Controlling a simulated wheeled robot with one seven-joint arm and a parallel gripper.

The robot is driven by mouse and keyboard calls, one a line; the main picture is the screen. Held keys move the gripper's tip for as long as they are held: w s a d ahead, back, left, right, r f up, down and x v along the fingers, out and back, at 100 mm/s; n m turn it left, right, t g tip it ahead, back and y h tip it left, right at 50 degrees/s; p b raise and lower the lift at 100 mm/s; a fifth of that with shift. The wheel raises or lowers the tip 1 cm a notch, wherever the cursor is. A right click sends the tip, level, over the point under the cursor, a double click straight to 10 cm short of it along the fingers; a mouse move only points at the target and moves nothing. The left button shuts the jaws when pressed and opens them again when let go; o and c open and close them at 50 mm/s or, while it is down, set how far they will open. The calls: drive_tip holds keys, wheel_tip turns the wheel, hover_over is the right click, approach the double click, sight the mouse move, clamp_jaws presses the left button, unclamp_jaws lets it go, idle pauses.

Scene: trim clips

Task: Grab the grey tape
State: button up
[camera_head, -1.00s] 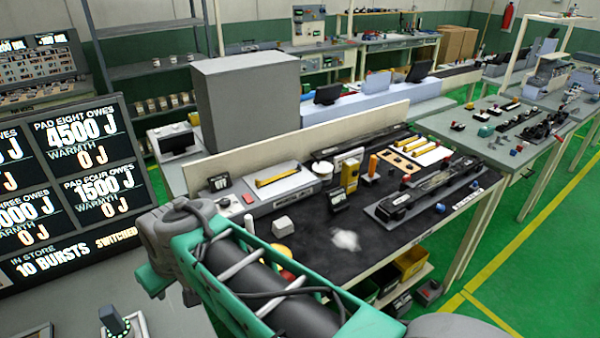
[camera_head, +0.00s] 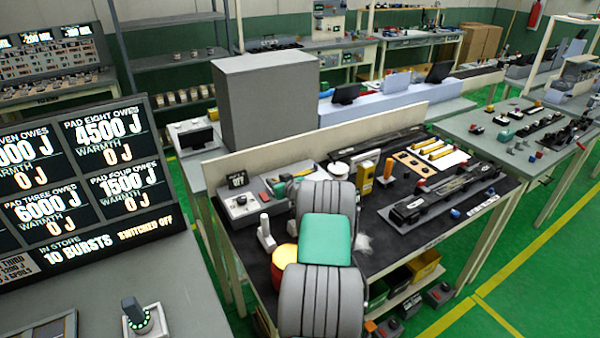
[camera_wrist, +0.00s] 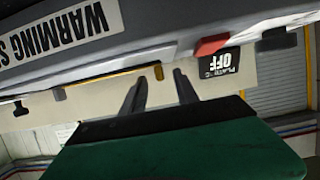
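I cannot pick out a grey tape with certainty in either view. My gripper (camera_head: 288,186) is over the left part of the black-topped bench, near the grey warming unit (camera_head: 240,206), and is partly hidden by my arm in the head view. In the wrist view my gripper (camera_wrist: 160,88) shows two dark fingers apart, with nothing between them. Beyond the fingers are the warming unit's grey face (camera_wrist: 180,30), a yellow strip (camera_wrist: 112,77), a red button (camera_wrist: 211,44) and a small black OFF display (camera_wrist: 219,65).
A white round pot (camera_head: 338,170), a yellow upright block (camera_head: 366,178) and an orange post (camera_head: 388,170) stand behind my arm. A dark rail fixture (camera_head: 440,195) lies on the right. A cream back panel (camera_head: 330,137) edges the bench.

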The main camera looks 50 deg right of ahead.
drive_tip(key=x, duration=0.3)
drive_tip(key=shift+a, duration=0.1)
clamp_jaws()
idle(0.4)
